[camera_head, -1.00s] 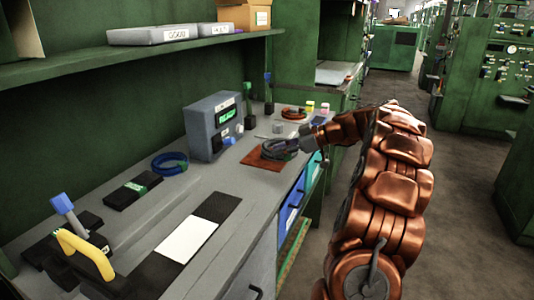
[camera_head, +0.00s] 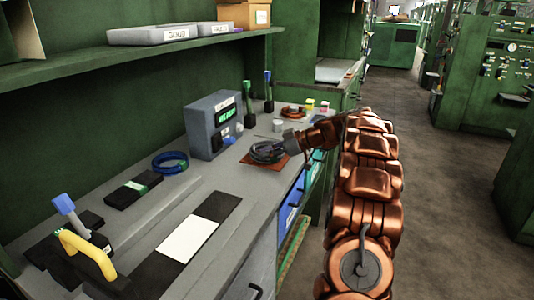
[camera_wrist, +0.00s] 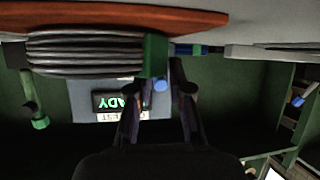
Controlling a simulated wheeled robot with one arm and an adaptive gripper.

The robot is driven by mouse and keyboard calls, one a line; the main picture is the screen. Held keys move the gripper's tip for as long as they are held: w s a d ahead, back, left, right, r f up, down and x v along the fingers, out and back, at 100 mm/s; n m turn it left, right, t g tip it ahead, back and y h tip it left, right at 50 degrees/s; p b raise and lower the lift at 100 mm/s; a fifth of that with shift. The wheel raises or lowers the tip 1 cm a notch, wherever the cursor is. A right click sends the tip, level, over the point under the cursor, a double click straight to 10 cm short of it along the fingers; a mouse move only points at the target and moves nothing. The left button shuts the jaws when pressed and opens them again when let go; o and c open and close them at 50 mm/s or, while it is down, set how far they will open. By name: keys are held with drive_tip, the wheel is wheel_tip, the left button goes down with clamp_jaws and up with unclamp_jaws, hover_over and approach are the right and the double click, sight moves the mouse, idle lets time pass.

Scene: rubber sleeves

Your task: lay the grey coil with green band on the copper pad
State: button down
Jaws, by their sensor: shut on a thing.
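The grey coil with green band (camera_head: 266,151) is over the copper pad (camera_head: 252,161) on the bench, at my gripper's tip. In the wrist view, which is upside down, the grey coil (camera_wrist: 90,52) lies flat and close against the copper pad (camera_wrist: 130,17); I cannot tell whether a thin gap remains. Its green band (camera_wrist: 155,55) faces my gripper. My gripper (camera_wrist: 163,80) is shut on the coil at the band side; the fingertips are partly hidden. In the head view my gripper (camera_head: 289,148) reaches in from the right, low over the pad.
A grey tester box (camera_head: 211,125) with a lit display stands behind the pad. A blue coil (camera_head: 170,162) lies to the left, an orange coil (camera_head: 294,112) farther back. A small grey cylinder (camera_head: 277,125) stands near the pad. Bench drawers lie below the right edge.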

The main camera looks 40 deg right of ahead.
idle(0.3)
drive_tip(key=c, duration=1.1)
unclamp_jaws()
drive_tip(key=shift+f, duration=0.1)
drive_tip(key=v, duration=1.2)
drive_tip(key=shift+s, duration=0.1)
